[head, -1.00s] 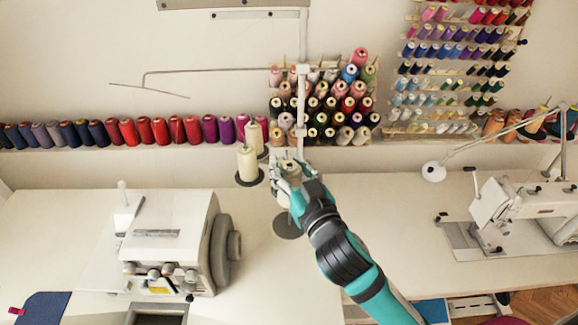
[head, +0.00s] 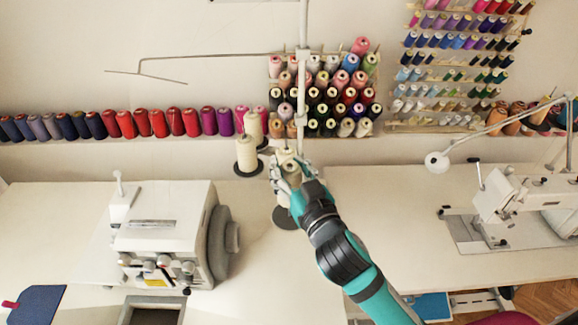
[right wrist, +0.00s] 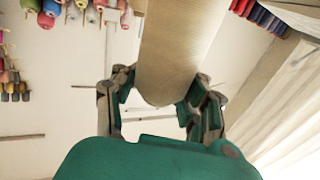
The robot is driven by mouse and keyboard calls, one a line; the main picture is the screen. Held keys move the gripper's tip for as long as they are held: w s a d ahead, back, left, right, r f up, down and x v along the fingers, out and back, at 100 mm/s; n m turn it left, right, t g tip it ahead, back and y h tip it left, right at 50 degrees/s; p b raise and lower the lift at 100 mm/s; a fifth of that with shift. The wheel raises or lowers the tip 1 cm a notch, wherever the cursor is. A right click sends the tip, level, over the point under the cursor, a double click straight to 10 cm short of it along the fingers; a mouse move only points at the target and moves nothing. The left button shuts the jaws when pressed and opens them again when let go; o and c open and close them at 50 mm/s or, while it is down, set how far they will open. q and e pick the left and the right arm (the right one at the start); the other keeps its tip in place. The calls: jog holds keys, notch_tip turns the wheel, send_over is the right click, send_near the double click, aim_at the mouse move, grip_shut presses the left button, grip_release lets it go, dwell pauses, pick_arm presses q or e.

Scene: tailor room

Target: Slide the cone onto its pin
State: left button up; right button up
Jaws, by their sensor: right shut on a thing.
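My right gripper (head: 284,178) is shut on a cream thread cone (head: 292,172), over the table at the thread stand. In the right wrist view, the cone (right wrist: 180,50) stands large between the two fingers of the gripper (right wrist: 160,105). A dark round disc (head: 287,218) shows below the gripper. The pin for the cone cannot be made out, and the gap between cone and disc is hard to judge. My left gripper is not in view.
Another cream cone (head: 247,155) stands on its own dark disc just left of the gripper. The stand's pole (head: 302,90) rises close behind. A white overlock machine (head: 165,235) is at left, a sewing machine (head: 525,205) at right.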

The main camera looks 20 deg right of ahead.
jog(key=shift+f+b, duration=2)
jog(key=shift+f, duration=0.6)
jog(key=o, duration=1.4)
